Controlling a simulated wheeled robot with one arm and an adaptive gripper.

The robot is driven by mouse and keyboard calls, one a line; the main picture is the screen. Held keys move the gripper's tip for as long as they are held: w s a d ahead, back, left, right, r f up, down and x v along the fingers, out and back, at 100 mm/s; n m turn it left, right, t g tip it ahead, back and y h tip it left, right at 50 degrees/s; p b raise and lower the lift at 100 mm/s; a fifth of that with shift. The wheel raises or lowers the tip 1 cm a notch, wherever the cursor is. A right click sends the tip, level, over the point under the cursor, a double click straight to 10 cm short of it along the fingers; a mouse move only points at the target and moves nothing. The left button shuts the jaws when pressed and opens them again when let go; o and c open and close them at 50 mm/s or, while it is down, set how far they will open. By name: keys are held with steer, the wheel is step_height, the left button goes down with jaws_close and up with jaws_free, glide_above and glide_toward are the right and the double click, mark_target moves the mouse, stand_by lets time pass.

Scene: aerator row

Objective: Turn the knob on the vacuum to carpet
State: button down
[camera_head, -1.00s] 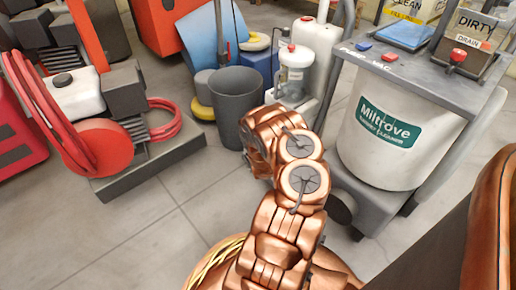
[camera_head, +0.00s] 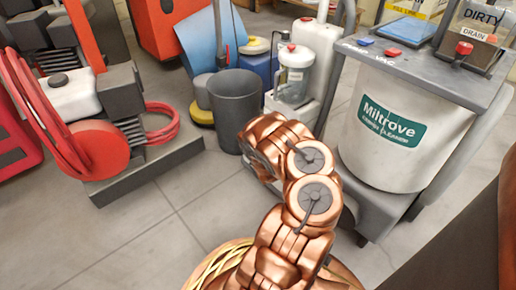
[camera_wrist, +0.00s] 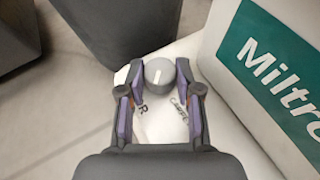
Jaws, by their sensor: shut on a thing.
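The vacuum is the white Miltrove machine (camera_head: 375,155) with a green label, right of centre in the head view. Its green label and white body also show at the right of the wrist view (camera_wrist: 262,60). A round grey knob (camera_wrist: 159,77) with a white pointer line sits on a white panel. The pointer leans slightly right of straight up in the picture. A label ending in "R" is left of it and a partly covered "CARPET" label (camera_wrist: 181,103) is right. My gripper (camera_wrist: 159,71) is shut on the knob, one finger each side. In the head view my arm hides the knob.
A dark grey bin (camera_head: 236,103) stands left of the vacuum, with a clear jar (camera_head: 294,80) and a white canister behind. A red hose machine (camera_head: 90,150) stands at the left. The tiled floor between is clear.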

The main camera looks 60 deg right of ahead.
steer(key=c, duration=0.8)
jaws_free()
steer(key=shift+s+a, duration=0.3)
steer(key=shift+a, duration=0.1)
steer(key=shift+v, duration=3.6)
steer(key=shift+r+v, duration=0.2)
steer(key=shift+v, duration=1.75)
steer(key=shift+d, duration=0.1)
